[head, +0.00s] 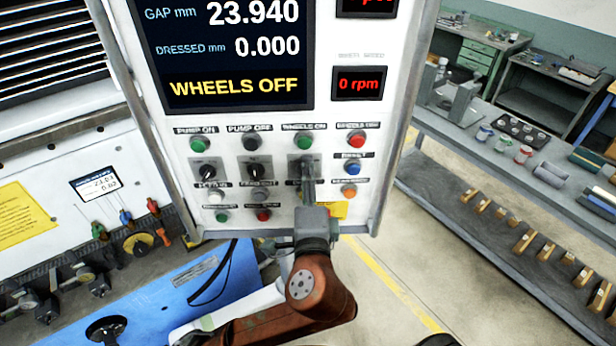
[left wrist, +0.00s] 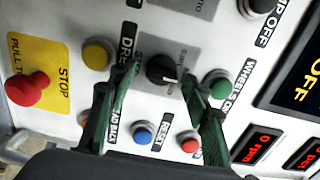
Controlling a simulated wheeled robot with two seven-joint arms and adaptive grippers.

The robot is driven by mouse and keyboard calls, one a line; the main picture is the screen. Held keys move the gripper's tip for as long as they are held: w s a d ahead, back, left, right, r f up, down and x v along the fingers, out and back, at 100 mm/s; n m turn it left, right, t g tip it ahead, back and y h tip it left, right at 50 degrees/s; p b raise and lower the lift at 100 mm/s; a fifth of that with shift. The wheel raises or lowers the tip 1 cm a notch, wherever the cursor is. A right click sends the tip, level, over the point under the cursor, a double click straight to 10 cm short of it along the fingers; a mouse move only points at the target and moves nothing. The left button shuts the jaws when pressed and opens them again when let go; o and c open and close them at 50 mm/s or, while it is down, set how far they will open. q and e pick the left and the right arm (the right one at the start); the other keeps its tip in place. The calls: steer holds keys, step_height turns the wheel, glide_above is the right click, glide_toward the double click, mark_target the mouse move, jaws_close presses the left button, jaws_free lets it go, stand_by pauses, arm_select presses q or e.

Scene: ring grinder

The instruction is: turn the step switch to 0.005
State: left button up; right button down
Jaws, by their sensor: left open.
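The white control panel (head: 230,200) has a row of black rotary knobs, two of them in plain sight in the head view. The third black knob, probably the step switch, is largely covered by my gripper there. It shows in the left wrist view (left wrist: 160,69), with a pale pointer mark on its lower right; its scale is too small to read. My left gripper (head: 307,172) is in front of this knob. In the left wrist view its two green fingers (left wrist: 163,85) are open, one on each side of the knob. Contact cannot be told.
Close around the knob are a green button (left wrist: 217,83), a blue reset button (left wrist: 142,132) and a yellow button (left wrist: 97,54). A red stop button (left wrist: 27,89) is farther left. A display (head: 230,50) reads WHEELS OFF. A shelf (head: 470,150) stands at right.

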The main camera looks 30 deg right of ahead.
arm_select(q)
steer(key=v, duration=0.7)
steer(key=shift+f, duration=0.1)
